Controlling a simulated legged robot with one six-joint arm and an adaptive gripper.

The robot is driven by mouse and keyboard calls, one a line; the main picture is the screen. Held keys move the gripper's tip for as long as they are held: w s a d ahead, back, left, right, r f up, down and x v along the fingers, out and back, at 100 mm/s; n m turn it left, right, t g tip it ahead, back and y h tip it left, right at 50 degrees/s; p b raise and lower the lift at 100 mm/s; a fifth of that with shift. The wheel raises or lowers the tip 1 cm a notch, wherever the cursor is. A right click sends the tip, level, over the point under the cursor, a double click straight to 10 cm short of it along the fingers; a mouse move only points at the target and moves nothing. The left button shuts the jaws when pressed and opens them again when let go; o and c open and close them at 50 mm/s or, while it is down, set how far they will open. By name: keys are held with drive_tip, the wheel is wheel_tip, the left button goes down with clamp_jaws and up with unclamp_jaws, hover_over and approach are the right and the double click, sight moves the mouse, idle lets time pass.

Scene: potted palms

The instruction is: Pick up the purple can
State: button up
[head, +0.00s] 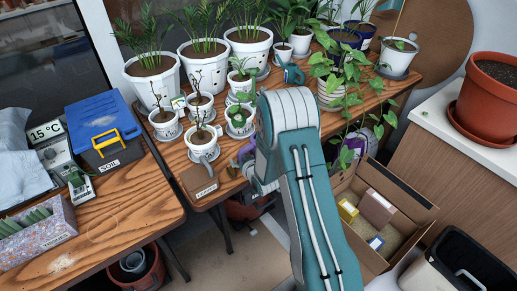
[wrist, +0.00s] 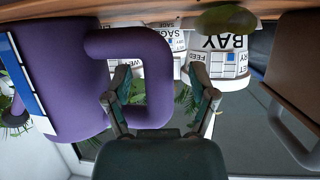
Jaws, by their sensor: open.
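The purple can (wrist: 62,85) fills the left of the wrist view, with a white and blue label on its side. Its looped purple handle (wrist: 158,75) reaches right. My gripper (wrist: 160,88) is open, and the handle's outer bar shows between its two fingers. The left finger overlaps the handle loop in the picture. I cannot tell whether either finger touches it. In the head view, a small purple part of the can (head: 246,150) shows beside my arm at the table's front edge. My arm hides most of the can and gripper there.
White labelled pots (wrist: 222,65) stand behind the gripper in the wrist view. A brown block (head: 200,183) lies on the wooden table near my gripper. A trailing plant (head: 345,80) is right of my arm. An open cardboard box (head: 410,195) stands below right.

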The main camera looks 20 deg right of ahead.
clamp_jaws()
drive_tip(key=shift+r, duration=0.1)
